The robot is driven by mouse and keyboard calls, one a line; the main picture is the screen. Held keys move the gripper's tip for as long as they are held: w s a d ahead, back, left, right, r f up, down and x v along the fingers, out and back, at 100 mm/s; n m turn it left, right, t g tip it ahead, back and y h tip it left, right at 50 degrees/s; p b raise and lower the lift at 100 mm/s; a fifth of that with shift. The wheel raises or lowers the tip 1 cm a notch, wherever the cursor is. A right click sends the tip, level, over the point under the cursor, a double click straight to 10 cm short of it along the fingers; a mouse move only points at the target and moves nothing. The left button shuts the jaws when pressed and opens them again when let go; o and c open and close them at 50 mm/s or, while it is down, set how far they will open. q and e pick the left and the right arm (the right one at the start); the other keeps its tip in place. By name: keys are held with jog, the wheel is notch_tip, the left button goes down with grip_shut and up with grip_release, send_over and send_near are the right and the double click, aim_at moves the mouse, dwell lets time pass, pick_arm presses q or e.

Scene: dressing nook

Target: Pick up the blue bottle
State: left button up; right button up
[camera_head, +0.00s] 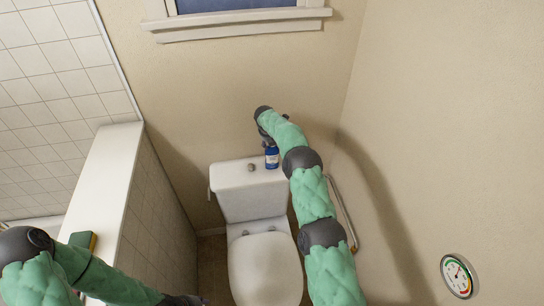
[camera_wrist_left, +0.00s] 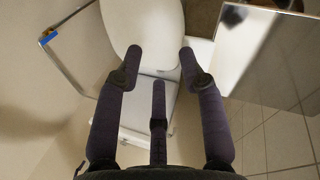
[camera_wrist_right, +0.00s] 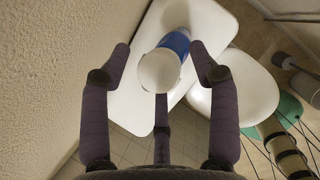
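The blue bottle (camera_head: 272,158) stands on the right part of the toilet tank lid (camera_head: 235,175), partly behind my right arm in the head view. In the right wrist view its round white cap (camera_wrist_right: 160,72) faces the camera, with the blue body (camera_wrist_right: 176,42) beyond it. My right gripper (camera_wrist_right: 159,46) is open. Its fingers show on either side of the bottle, with gaps to both sides; whether any finger touches it I cannot tell. My left gripper (camera_wrist_left: 160,52) is open and empty, with the toilet behind it in its wrist view.
The toilet bowl (camera_head: 265,270) is in front of the tank. A white-topped partition wall (camera_head: 105,190) stands at the left, with a green and yellow sponge-like item (camera_head: 84,240) on it. A grab rail (camera_head: 343,212) and a round dial (camera_head: 458,276) are on the right wall.

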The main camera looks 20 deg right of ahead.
grip_shut()
